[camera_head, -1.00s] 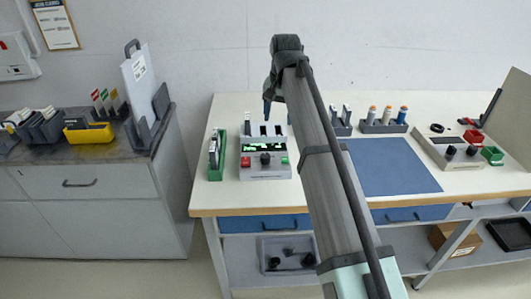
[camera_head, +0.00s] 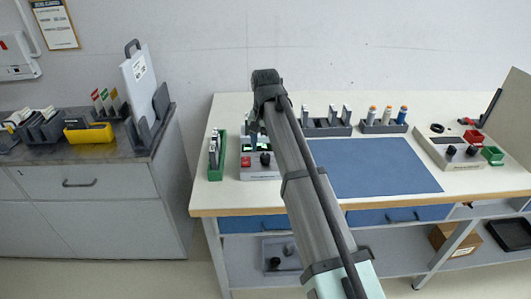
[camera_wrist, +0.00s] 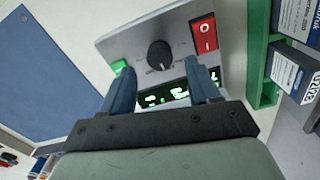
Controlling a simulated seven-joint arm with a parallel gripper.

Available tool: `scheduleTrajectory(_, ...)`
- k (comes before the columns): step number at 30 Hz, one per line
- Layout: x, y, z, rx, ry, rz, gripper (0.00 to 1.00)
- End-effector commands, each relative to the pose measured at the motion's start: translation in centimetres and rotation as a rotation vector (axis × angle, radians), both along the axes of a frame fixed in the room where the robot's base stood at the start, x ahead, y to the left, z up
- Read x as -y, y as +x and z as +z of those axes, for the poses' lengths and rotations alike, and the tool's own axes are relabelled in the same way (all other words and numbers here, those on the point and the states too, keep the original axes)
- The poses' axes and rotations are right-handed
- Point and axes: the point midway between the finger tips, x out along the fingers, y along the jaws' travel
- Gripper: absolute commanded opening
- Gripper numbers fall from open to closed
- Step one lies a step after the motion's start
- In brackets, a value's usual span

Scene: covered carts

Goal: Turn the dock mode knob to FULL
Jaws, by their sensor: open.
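The grey dock unit (camera_head: 262,174) stands on the left part of the light bench, partly hidden by my arm in the head view. In the wrist view its face (camera_wrist: 180,60) shows a black round knob (camera_wrist: 160,54), a red rocker switch (camera_wrist: 204,34), a green button (camera_wrist: 119,66) and a lit display (camera_wrist: 168,98). The knob markings are too small to read. My gripper (camera_wrist: 163,75) is open and empty. Its two blue fingers reach over the display side of the unit, spread to either side of the knob's line, with the knob beyond their tips.
A green tray (camera_wrist: 260,65) with labelled modules stands close beside the unit's red-switch side. A blue mat (camera_head: 375,168) lies right of the unit. Racks (camera_head: 328,128) stand along the back, and another control box (camera_head: 440,150) is at the right.

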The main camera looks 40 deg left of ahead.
Motion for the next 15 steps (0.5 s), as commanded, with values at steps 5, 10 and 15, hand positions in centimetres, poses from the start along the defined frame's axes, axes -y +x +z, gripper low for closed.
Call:
scheduleTrajectory(5, 0.1, 0.0, -2.3, 0.000, 0.000, 0.000, 0.61)
scheduleTrajectory(10, 0.0, 0.0, -3.2, 0.001, 0.001, 0.000, 0.61)
scheduleTrajectory(15, 0.0, 0.0, -3.5, 0.000, 0.001, 0.000, 0.61)
